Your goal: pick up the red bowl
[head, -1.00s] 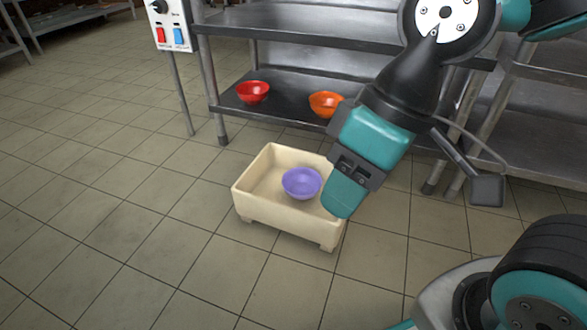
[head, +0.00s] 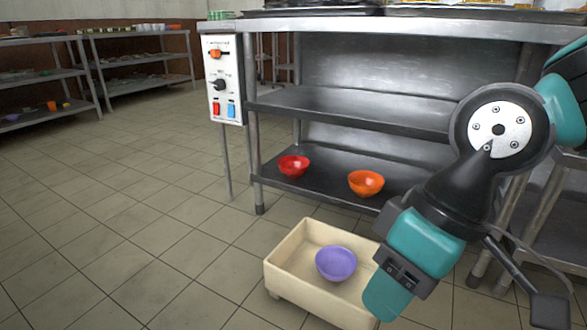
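The red bowl (head: 293,166) sits upright on the bottom shelf (head: 330,184) of a metal rack, near the shelf's left end. My gripper (head: 384,298) points down over the right side of a cream bin on the floor, below and to the right of the red bowl and well apart from it. Its fingers show from the side only, so I cannot see whether there is a gap between them.
An orange bowl (head: 366,183) stands right of the red bowl on the same shelf. The cream bin (head: 283,279) holds a purple bowl (head: 336,263). A middle shelf (head: 360,106) lies above the bowls. A control box (head: 220,80) stands at the rack's left. Floor at left is clear.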

